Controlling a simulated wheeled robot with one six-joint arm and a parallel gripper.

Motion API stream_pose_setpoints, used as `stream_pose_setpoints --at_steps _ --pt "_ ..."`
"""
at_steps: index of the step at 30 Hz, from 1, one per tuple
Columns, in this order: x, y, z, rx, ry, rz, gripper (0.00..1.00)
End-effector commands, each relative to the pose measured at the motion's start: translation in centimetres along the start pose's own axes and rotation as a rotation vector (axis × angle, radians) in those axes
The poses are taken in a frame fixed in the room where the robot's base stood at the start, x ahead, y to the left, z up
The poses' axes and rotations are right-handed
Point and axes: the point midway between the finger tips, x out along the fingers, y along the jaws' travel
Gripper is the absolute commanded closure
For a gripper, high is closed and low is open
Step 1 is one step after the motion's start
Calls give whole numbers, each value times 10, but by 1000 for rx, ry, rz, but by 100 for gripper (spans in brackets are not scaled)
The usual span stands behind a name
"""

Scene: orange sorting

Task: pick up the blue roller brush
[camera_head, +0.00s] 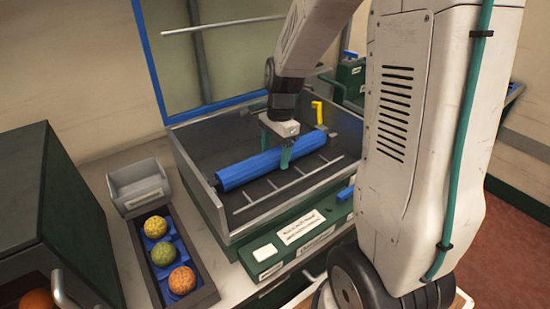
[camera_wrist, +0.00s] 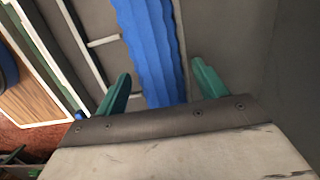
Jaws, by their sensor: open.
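The blue roller brush (camera_head: 248,170) lies lengthwise in a grey metal tray (camera_head: 200,178) in the head view. In the wrist view the brush (camera_wrist: 150,45) runs from the top edge down between the two green fingers. My gripper (camera_head: 275,158) is over the middle of the brush, pointing down. In the wrist view my gripper (camera_wrist: 163,92) is open, with one finger on each side of the brush. Whether the fingers touch the brush cannot be told. Part of the brush is hidden behind the fingers in the head view.
A dark holder (camera_head: 202,290) with several orange and green fruits stands left of the tray, beside a small grey bin (camera_head: 140,187). A dark green cabinet (camera_head: 60,200) is at far left. A yellow handle (camera_head: 318,111) stands at the tray's far right. The tray walls surround the brush.

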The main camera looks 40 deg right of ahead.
Motion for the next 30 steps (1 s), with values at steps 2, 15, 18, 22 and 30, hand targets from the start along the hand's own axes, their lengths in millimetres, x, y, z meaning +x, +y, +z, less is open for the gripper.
stream_pose_setpoints --at_steps 2,15,18,22,30 --pt "2 0 0 0 0 -2 29" --pt "2 0 0 -1 1 -2 75" --pt "1 0 0 -1 1 -2 75" --pt "1 0 0 0 1 -2 75" --pt "-11 0 1 1 1 -4 75"
